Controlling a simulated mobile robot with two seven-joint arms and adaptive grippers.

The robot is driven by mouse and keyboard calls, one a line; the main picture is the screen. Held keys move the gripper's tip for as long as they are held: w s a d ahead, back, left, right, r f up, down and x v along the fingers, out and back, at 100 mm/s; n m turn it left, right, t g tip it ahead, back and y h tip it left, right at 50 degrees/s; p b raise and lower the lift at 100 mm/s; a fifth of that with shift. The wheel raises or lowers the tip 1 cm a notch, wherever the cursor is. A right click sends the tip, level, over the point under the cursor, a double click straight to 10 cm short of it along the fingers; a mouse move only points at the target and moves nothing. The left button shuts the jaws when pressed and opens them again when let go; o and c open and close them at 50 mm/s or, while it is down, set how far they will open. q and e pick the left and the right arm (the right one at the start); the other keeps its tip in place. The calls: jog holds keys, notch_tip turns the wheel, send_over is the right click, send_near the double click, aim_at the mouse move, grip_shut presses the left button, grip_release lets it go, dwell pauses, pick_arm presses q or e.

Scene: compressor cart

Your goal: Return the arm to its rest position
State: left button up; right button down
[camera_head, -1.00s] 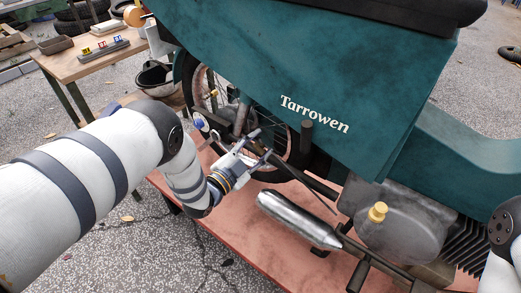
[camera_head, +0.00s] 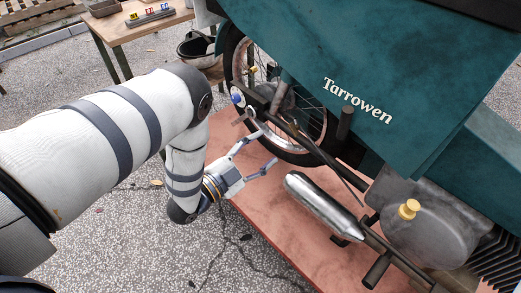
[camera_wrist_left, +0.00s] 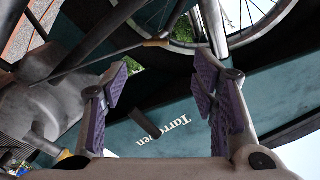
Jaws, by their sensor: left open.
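My left arm (camera_head: 110,130) reaches in from the left, bent at the elbow. Its gripper (camera_head: 266,148) is open and empty, above the reddish platform and beside the motorcycle's wheel and lower frame. In the left wrist view, the two purple-padded fingers (camera_wrist_left: 160,92) stand wide apart with nothing between them. The teal motorcycle (camera_head: 290,30) marked "Tarrowen" fills the right side; its lettering also shows upside down in the wrist view (camera_wrist_left: 166,131). I cannot tell in the head view whether a fingertip touches the bike. My right gripper is out of view.
The reddish platform (camera_head: 262,215) lies under the bike. A silver exhaust cylinder (camera_head: 322,205) and a yellow cap (camera_head: 409,209) are right of the gripper. A wooden table (camera_head: 130,32) and a dark bucket (camera_head: 196,46) stand behind.

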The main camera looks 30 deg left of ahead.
pick_arm(q)
jog(key=shift+s+f, duration=0.1)
dwell(0.3)
jog(key=s+f+n+g+y+p, duration=0.35)
jog(key=s+f+n+g, duration=0.35)
jog(key=s, duration=0.6)
jog(key=s+r+n+g+y, duration=0.1)
jog(key=s+g, duration=0.5)
jog(key=s, duration=0.8)
jog(key=s+a+r+n+g+y+p, duration=0.1)
jog(key=s+n+g, duration=0.3)
jog(key=s, duration=1)
jog(key=g, duration=0.2)
jog(key=shift+s+r+g+y, duration=0.3)
jog(key=shift+s+y, duration=0.05)
jog(key=shift+s, duration=0.05)
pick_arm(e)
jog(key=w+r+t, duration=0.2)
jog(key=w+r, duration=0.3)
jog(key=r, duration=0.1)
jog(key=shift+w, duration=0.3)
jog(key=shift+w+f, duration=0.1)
